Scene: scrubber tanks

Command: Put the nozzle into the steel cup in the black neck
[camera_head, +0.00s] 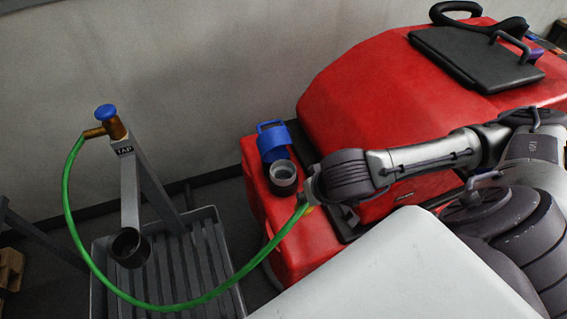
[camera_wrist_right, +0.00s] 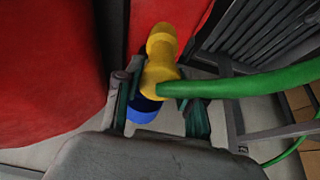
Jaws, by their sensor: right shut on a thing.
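The black neck (camera_head: 283,187) stands open on the red machine's left ledge, and a grey ring at its mouth looks like the steel cup (camera_head: 282,171). My right gripper (camera_head: 310,190) is just right of the neck, apart from it in the picture. In the right wrist view it is shut on the yellow nozzle (camera_wrist_right: 161,58), with the green hose (camera_wrist_right: 250,83) leading off to the right. In the head view the nozzle is mostly hidden by the gripper. A blue part (camera_wrist_right: 143,110) shows beneath the nozzle; I cannot tell what it belongs to. My left gripper is not in view.
A blue cap (camera_head: 272,142) stands raised behind the neck. The red machine (camera_head: 365,80) fills the right. The green hose sags from the tap (camera_head: 106,120) over a slatted grey tray (camera_head: 185,265). A black holder (camera_head: 128,247) is on the tap post. A pale panel lies in front.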

